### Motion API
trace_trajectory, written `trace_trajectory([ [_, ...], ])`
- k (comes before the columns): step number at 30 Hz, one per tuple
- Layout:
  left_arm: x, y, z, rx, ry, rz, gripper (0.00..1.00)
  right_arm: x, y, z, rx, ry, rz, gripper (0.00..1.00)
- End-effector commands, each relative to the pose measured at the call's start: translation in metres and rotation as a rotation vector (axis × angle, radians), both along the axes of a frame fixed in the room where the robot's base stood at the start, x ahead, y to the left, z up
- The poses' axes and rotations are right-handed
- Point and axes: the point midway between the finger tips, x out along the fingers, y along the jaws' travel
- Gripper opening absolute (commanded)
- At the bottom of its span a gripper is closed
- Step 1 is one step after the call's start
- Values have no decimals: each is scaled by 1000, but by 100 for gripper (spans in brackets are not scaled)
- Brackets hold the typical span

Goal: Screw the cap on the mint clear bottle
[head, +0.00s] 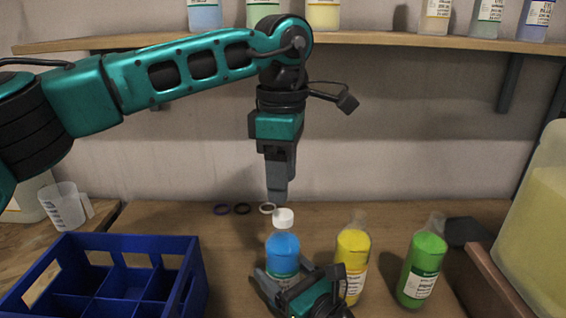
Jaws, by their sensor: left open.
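A clear bottle of blue liquid (283,247) stands on the bench with a white cap (283,218) on top of its neck. Whether the cap is fully threaded cannot be seen. The bottle's label is too small to read, so I cannot confirm it is the mint one. My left gripper (278,199) points straight down just above the cap, open and seen edge-on, apart from the cap. My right gripper (281,276) comes in low from the front, its fingers on both sides of the bottle's lower part.
Uncapped bottles of yellow (352,262) and green (421,268) liquid stand to the right. Rings (242,209) lie behind. A blue divided crate (125,243) is at left, with a measuring cup (63,207) behind it. A large yellow-filled container (535,225) stands at right.

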Motion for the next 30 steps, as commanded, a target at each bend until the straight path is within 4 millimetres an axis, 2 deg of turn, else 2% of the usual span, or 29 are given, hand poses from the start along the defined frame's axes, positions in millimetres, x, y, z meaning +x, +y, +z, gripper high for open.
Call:
trace_trajectory([
  [30, 1, -1, 14, -2, -1, 1944, 57, 0, 0, -1, -1, 2, 0, 0],
])
